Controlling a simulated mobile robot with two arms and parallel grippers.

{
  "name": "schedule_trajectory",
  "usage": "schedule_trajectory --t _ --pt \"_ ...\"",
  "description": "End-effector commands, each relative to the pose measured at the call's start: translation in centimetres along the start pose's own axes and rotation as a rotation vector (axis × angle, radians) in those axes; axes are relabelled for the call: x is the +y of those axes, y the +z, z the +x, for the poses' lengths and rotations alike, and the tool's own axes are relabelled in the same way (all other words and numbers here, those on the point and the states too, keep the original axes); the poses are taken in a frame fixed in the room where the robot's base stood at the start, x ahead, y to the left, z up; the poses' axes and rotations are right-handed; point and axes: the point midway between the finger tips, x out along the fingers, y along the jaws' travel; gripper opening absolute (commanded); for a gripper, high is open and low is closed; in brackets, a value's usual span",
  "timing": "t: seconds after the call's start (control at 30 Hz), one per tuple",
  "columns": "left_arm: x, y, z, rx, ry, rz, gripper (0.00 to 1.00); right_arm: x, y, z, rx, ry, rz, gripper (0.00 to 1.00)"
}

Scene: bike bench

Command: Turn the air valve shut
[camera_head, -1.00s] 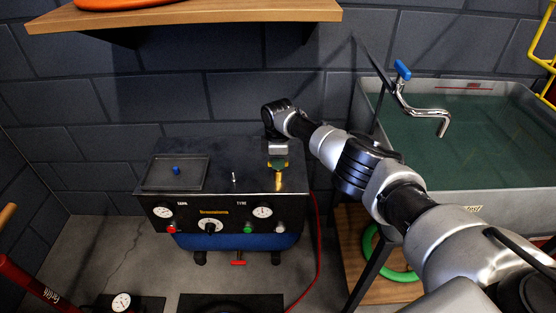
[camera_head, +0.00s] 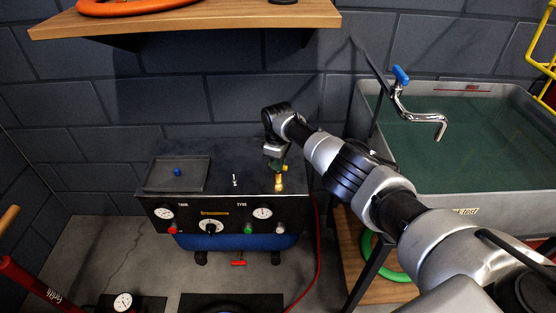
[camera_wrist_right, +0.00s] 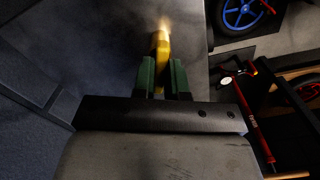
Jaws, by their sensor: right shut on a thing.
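The air valve is a brass fitting (camera_head: 279,184) with a yellow lever (camera_head: 285,168), at the right end of the compressor's dark top (camera_head: 215,155). My right gripper (camera_head: 277,166) reaches down over it and is shut on the yellow lever. In the right wrist view the yellow lever (camera_wrist_right: 160,48) sits between the two green fingers (camera_wrist_right: 161,76), with the bright brass just past it. The gripper hides part of the lever in the head view. My left gripper is not in view.
A dark tray with a blue knob (camera_head: 177,172) sits on the compressor's left. A red hose (camera_head: 318,240) runs down its right side. A water tank (camera_head: 455,150) with a tap (camera_head: 420,112) stands at right. A wooden shelf (camera_head: 190,20) hangs above.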

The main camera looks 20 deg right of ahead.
Motion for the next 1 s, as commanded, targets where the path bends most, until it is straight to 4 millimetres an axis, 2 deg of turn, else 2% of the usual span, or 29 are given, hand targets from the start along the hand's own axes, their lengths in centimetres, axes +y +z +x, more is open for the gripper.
schedule_trajectory --t 0.43,1.0 --pt "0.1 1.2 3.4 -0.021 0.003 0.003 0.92 -0.1 -0.1 -0.2 0.001 -0.002 0.425 0.00" --pt "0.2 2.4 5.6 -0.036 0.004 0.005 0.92 0.0 -0.1 -0.1 0.002 0.000 0.934 0.00"
